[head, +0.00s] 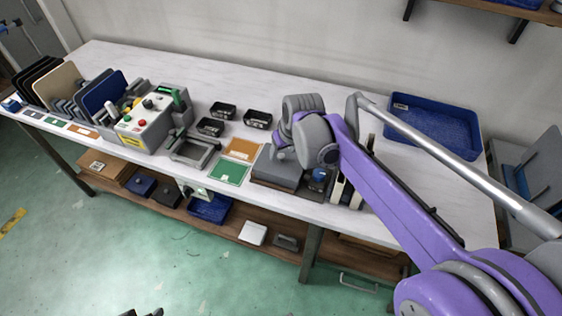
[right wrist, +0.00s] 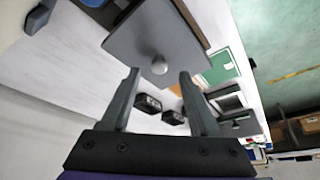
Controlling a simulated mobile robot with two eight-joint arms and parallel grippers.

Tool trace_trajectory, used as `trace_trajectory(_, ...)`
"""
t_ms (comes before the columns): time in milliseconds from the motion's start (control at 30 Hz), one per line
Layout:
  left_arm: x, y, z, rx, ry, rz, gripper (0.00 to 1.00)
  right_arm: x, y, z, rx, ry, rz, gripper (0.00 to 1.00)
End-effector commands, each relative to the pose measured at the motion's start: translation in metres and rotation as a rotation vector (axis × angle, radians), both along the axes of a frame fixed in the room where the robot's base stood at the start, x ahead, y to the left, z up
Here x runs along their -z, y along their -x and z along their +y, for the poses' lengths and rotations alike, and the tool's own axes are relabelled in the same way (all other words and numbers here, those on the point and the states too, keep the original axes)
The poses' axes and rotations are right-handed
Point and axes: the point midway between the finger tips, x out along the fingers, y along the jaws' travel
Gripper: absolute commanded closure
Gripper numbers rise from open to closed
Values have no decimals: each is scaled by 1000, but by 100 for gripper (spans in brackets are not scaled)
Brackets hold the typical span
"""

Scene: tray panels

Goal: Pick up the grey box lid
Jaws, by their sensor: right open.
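The grey box lid (head: 280,174) is a flat square plate with a small round knob on top. It lies on a low dark box near the front edge of the table. In the head view my right arm hides part of the gripper and lid. Dark tips at the bottom edge (head: 142,312) may be my left gripper.
A green panel (head: 229,171) and an orange panel (head: 242,149) lie left of the lid. Small black bins (head: 258,119) stand behind. A blue tray (head: 470,148) is at the back right. A control box (head: 138,126) and upright panels stand farther left.

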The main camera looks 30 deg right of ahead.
Motion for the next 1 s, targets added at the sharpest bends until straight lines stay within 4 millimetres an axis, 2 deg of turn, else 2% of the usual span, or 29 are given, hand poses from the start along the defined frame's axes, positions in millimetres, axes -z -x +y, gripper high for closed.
trace_trajectory(100, 3, 0, 0, 0, 0, 1, 50, 17, -8, -2, 0, 0, 0, 38)
trace_trajectory(200, 4, 0, 0, 0, 0, 1, 50, 24, -11, -2, 0, 0, 0, 38)
trace_trajectory(467, 4, 0, 0, 0, 0, 1, 50, 26, -11, -2, 1, 0, 0, 38)
trace_trajectory(800, 4, 0, 0, 0, 0, 1, 50, 26, -11, -2, 0, 0, 0, 100)
trace_trajectory(1000, 4, 0, 0, 0, 0, 1, 50, 26, -11, -2, 0, 0, 0, 100)
